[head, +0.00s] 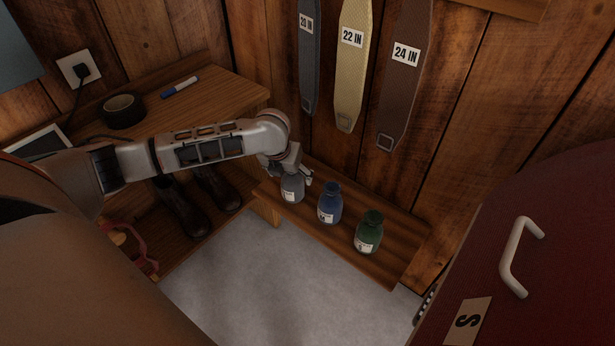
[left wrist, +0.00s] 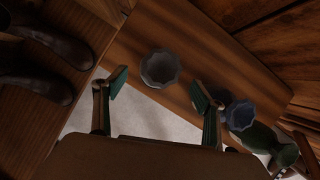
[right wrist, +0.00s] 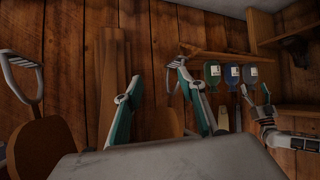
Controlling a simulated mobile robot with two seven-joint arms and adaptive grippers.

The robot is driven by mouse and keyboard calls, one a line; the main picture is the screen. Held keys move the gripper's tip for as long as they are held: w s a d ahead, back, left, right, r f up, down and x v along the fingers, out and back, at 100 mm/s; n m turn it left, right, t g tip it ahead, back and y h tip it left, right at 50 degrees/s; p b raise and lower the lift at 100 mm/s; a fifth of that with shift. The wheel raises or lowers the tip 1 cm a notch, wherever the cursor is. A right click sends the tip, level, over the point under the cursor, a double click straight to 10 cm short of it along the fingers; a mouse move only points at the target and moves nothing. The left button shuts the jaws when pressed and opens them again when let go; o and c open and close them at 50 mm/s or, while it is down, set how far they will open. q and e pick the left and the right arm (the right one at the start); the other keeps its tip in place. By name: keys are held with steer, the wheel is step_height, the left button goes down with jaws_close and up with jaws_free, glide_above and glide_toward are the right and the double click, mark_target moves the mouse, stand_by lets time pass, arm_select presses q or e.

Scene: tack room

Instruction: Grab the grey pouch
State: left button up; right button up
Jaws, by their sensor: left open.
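The grey pouch (head: 292,191), with a white label, stands upright at the left end of the low wooden bench (head: 393,268). In the left wrist view the grey pouch (left wrist: 160,68) shows from above, between and just beyond my open fingertips. My left gripper (head: 293,172) is open just above and behind it in the head view, partly covering its top. Its two fingers (left wrist: 160,88) are well apart with nothing between them; I cannot tell whether they touch the pouch. My right gripper (right wrist: 160,80) is open and empty, away from the bench.
A blue pouch (head: 329,204) and a green pouch (head: 369,233) stand to the right on the bench. Dark boots (head: 182,208) sit on the shelf at left. Sized straps (head: 352,65) hang on the wall behind. A red cabinet (head: 560,230) with a handle stands at right.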

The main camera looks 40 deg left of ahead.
mark_target(290, 179)
arm_select(q)
step_height(290, 179, down, 2)
steer(key=shift+a+f+b, duration=0.15)
steer(key=shift+b, duration=0.25)
steer(key=shift+w+f, duration=0.3)
steer(key=shift+f, duration=0.2)
steer(key=b+x, duration=0.1)
steer(key=x, duration=0.1)
steer(key=b+x, duration=0.1)
steer(key=shift+s+f+b, duration=0.25)
steer(key=shift+f+b, duration=0.05)
steer(key=shift+f, duration=0.15)
steer(key=shift+w+a+f, duration=0.2)
steer(key=shift+w+f, duration=0.15)
steer(key=shift+w, duration=0.1)
steer(key=shift+w+r, duration=0.1)
steer(key=shift+r, duration=0.25)
steer(key=c, duration=1.3)
arm_select(e)
steer(key=shift+m+t+y, duration=0.4)
steer(key=shift+m+y, duration=0.1)
steer(key=a, duration=0.1)
steer(key=a+r, duration=0.1)
steer(key=w+a, duration=0.1)
steer(key=shift+a+r, duration=0.35)
steer(key=shift+r, duration=0.05)
